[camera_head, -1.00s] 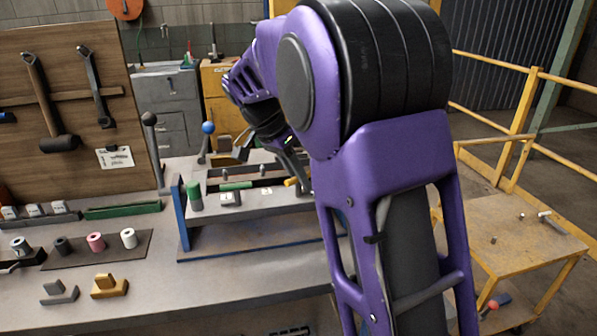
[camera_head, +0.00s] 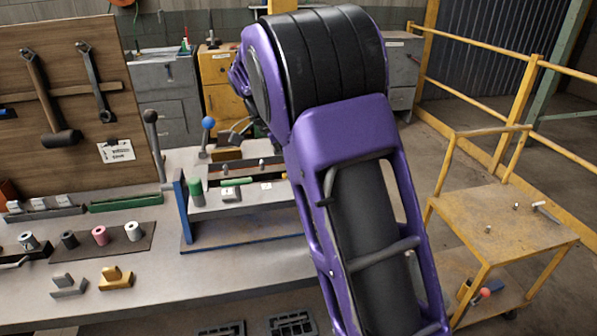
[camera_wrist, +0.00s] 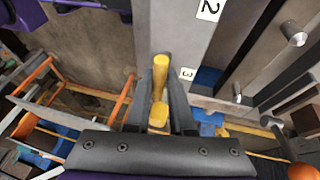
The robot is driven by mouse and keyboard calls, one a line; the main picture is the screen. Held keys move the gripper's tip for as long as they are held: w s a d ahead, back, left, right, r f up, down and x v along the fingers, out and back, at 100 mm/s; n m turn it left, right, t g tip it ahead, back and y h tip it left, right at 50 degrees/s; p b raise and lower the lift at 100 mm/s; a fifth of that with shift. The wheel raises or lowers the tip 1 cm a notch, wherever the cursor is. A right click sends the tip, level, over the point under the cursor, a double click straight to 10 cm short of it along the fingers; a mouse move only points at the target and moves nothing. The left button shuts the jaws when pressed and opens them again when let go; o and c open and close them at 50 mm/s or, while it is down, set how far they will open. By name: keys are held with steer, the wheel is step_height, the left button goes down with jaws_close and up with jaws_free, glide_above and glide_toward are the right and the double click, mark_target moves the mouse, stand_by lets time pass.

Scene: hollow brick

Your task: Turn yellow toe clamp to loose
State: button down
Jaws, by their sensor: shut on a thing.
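The yellow toe clamp (camera_wrist: 160,72) shows in the wrist view as a short rounded yellow handle with a yellow block at its near end. In the head view my purple arm hides the yellow clamp and the gripper. The fixture (camera_head: 240,203) shows there on the bench, left of my arm, with a green clamp bar (camera_head: 236,182) on it.
A green-capped post (camera_head: 197,188) and a blue-knobbed lever (camera_head: 208,124) stand at the fixture. Several small cylinders and a yellow block (camera_head: 115,279) lie on the bench at left. A yellow cart (camera_head: 490,222) stands at right, with open floor around it.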

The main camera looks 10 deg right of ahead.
steer(key=shift+s+f, duration=0.1)
steer(key=c, duration=0.8)
jaws_free()
steer(key=p+v, duration=0.3)
steer(key=v, duration=1.4)
steer(key=shift+r+p, duration=0.2)
steer(key=shift+p, duration=0.2)
steer(key=shift+a, duration=0.15)
